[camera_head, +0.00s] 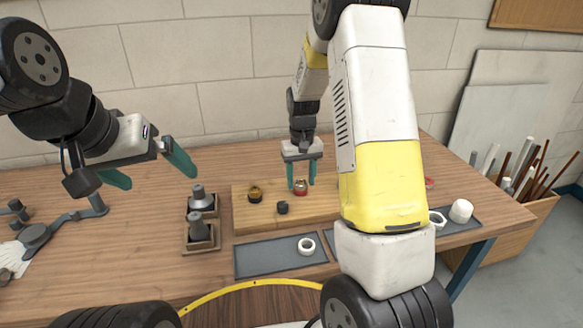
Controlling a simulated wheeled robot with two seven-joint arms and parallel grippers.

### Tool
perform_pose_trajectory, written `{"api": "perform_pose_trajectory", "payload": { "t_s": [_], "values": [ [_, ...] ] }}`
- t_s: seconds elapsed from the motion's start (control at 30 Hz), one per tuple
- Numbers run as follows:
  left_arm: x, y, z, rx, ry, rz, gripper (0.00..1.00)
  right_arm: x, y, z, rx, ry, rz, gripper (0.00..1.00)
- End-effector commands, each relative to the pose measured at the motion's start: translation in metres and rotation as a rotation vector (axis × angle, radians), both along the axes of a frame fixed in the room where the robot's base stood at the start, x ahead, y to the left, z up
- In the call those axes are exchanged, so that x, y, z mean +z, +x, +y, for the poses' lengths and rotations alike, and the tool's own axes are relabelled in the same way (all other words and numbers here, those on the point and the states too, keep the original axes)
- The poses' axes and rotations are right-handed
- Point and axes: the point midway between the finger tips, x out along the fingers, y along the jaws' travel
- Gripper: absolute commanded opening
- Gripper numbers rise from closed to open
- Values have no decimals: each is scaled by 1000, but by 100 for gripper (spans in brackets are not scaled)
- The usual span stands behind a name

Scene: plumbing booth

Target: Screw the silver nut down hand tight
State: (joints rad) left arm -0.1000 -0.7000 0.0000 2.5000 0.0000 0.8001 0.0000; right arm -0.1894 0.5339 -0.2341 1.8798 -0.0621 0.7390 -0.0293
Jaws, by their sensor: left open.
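A small fitting with a red base and a silver top (300,187) stands on the wooden board (240,222). The silver part may be the nut; it is too small to tell. My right gripper (301,184) points down over this fitting, with one teal finger on each side of it. I cannot tell whether the fingers touch it. My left gripper (158,180) is open and empty, held above the table at the left, well away from the board.
A brass fitting (255,194) and a dark cap (282,208) are on the board. Grey fittings (200,228) stand in wooden holders at left. A white ring (306,246) lies on a grey tray (262,262). My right arm hides the board's right part.

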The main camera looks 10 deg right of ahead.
Motion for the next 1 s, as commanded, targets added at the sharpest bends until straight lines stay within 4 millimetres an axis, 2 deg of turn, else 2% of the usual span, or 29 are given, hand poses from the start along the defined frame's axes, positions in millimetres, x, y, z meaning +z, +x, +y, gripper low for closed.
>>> {"api": "perform_pose_trajectory", "payload": {
  "t_s": [0.03,0.2,0.23,0.37,0.6,0.77,1.0],
  "values": [
    [0,0,0,0,0,0,100,0,0,0,0,0,0,37],
    [0,0,0,0,0,0,100,0,0,0,0,0,0,3],
    [0,0,0,0,0,0,100,0,0,0,0,0,0,0],
    [0,0,0,0,0,0,100,0,0,0,-27,0,0,0],
    [0,0,0,0,0,0,100,-1,0,1,-336,0,0,0],
    [0,0,0,0,0,0,100,-1,0,1,-442,0,0,0],
    [0,0,0,0,0,0,100,-2,0,0,-751,-1,0,0]
  ]
}}
